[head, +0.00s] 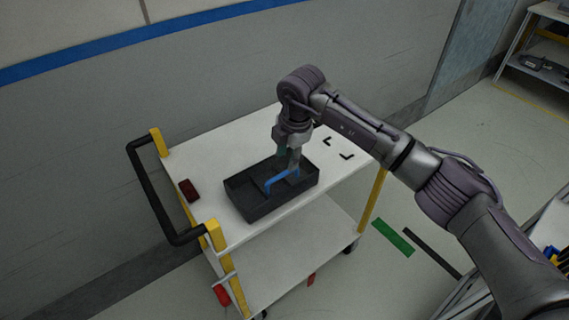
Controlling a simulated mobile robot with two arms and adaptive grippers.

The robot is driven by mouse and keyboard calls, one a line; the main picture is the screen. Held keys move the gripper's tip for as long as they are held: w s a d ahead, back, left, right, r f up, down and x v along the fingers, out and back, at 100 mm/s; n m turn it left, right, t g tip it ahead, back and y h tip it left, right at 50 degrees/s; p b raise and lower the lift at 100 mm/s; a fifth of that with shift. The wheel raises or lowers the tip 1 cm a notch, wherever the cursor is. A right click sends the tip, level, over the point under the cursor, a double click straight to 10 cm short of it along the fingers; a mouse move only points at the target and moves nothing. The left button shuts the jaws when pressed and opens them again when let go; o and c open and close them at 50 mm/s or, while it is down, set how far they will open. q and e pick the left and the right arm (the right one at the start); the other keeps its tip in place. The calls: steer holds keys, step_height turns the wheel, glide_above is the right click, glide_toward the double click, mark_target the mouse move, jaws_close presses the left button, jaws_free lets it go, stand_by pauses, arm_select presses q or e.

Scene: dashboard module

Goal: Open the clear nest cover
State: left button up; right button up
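A black tray (262,208) sits on the white top of a cart. A bent blue strip (281,179) shows inside it, like an edge or handle. I cannot make out a clear cover surface, so I cannot tell whether the strip belongs to the nest cover. My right gripper (288,168) points down over the back of the tray, its fingertips close to the blue strip. Whether they touch it, and how far apart they are, is too small to tell. My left gripper is not in view.
The cart (194,161) has yellow posts and a black handle (156,198) on its left. A dark red block (188,190) lies left of the tray. A wall stands behind.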

mark_target(284, 173)
steer(key=f, duration=0.3)
steer(key=w+f+p, duration=0.1)
steer(key=f, duration=0.1)
steer(key=shift+a+f, duration=0.2)
steer(key=shift+a, duration=0.15)
steer(key=shift+f, duration=0.4)
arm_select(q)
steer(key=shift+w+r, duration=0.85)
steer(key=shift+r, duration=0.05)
arm_select(e)
jaws_close()
